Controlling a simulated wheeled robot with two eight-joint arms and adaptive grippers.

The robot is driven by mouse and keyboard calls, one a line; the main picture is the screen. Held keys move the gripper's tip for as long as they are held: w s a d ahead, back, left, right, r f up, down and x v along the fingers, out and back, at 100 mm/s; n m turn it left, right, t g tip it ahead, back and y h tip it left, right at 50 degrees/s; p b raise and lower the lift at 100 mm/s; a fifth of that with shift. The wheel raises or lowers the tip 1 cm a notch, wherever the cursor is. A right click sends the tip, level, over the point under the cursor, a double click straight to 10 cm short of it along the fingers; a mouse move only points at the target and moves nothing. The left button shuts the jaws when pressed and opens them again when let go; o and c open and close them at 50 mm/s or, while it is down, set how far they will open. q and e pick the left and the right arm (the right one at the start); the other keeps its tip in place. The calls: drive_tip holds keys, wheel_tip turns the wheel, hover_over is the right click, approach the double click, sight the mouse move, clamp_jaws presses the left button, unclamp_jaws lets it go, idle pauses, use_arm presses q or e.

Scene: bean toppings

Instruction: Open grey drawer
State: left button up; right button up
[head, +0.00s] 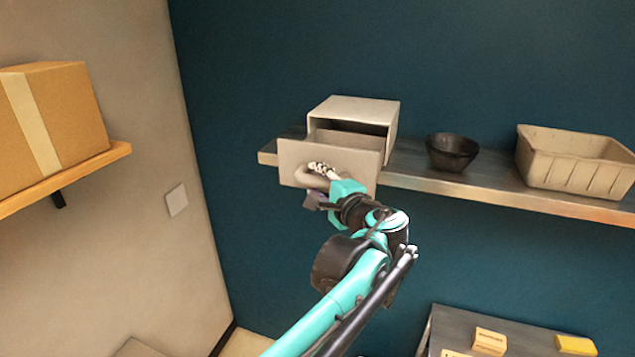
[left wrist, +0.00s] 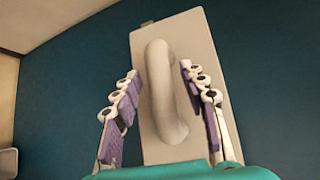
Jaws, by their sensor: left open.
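The grey drawer (head: 295,155) is pulled part of the way out of its small box housing (head: 362,106), which stands on a metal wall shelf. Its inside shows as a dark gap behind the front panel. My left gripper (head: 322,172) is at the drawer's curved handle. In the left wrist view the handle (left wrist: 160,85) stands between the two open fingers (left wrist: 158,92), with the drawer front (left wrist: 198,40) behind it. The fingers appear apart from the handle on both sides. My right gripper is not in view.
A black bowl (head: 452,152) and a beige ribbed bin (head: 575,165) stand on the metal shelf (head: 480,187) to the right. A cardboard box (head: 75,115) sits on a wooden shelf at left.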

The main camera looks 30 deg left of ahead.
use_arm(q)
drive_tip(key=v, duration=1.2)
drive_tip(key=shift+f, duration=0.15)
drive_tip(key=s+f+n+g+h+b, duration=0.1)
drive_tip(key=s+f+h+b, duration=0.2)
drive_tip(key=f+b, duration=1.05)
drive_tip(key=s+f+n+g+h+b, duration=0.15)
drive_tip(key=s+f+h+b, duration=0.3)
drive_tip(key=f, duration=1.85)
drive_tip(key=s+d+f+n+h+b, duration=0.1)
drive_tip(key=d+f+h+b, duration=0.1)
drive_tip(key=f+b, duration=0.4)
drive_tip(key=s+d+f+n+t+h+b, duration=0.1)
drive_tip(key=d+f+b, duration=0.3)
drive_tip(key=f, duration=0.9)
drive_tip(key=s+d+f+n+h+b, duration=0.2)
drive_tip(key=d+f+n+h+b, duration=0.1)
drive_tip(key=f+b, duration=0.5)
drive_tip(key=shift+f, duration=0.75)
drive_tip(key=shift+s+r+h, duration=0.1)
drive_tip(key=shift+h, duration=0.15)
